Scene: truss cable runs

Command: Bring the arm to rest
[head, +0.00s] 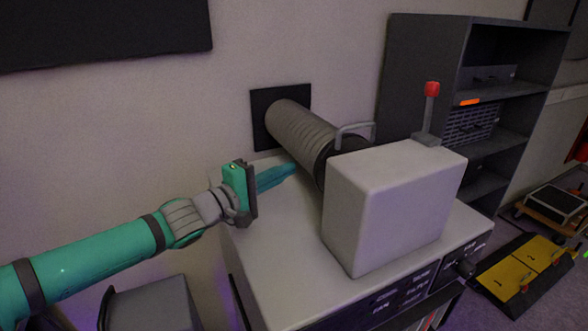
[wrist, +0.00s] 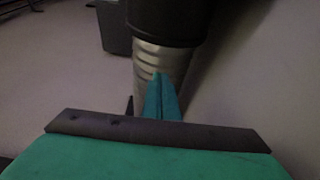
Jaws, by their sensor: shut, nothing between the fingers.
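My arm reaches in from the left in the head view, teal with grey joints. My gripper (head: 292,168) points right, its teal fingers together and empty, over the back left of a pale machine top (head: 275,225). In the wrist view the shut fingers (wrist: 161,75) point at a ribbed metal duct (wrist: 180,62). The duct (head: 300,130) also shows in the head view, running from a dark wall plate to the machine. I cannot tell whether the fingertips touch it.
A pale box (head: 385,210) with a handle and a red-tipped lever (head: 431,100) stands on the machine, right of my gripper. A dark shelf unit (head: 420,60) is behind. The wall (head: 120,140) is close behind my arm. A grey bin-like object (head: 150,303) is below my arm.

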